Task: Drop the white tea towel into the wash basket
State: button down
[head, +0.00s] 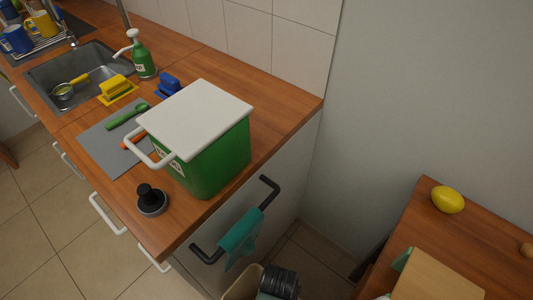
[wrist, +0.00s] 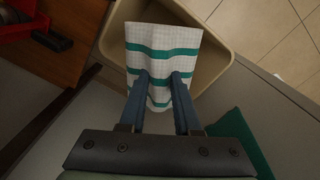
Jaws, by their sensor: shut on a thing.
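The white tea towel with green stripes (wrist: 163,45) is pinched between the two fingers of my gripper (wrist: 163,80) in the wrist view. My gripper is shut on it. The towel shows over the opening of the beige wash basket (wrist: 223,67); I cannot tell how high above the basket it is. In the head view the basket (head: 242,284) shows only in part at the bottom edge, beside a dark ribbed part that looks like my arm. The towel is mostly hidden there.
A teal cloth (head: 240,240) hangs on the dark rail (head: 207,256) at the counter's end, close to the basket. A wooden table (head: 485,235) with a lemon (head: 447,199) stands at the right. A green bin with a white lid (head: 205,155) stands on the counter.

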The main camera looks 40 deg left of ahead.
notch_tip(320, 180, down, 5)
jog(key=b, duration=0.4)
jog(key=shift+r, duration=0.1)
jog(key=c, duration=0.5)
grip_release()
jog(key=shift+c, duration=0.2)
jog(key=shift+r, duration=0.15)
notch_tip(320, 180, up, 13)
jog(key=p, duration=0.3)
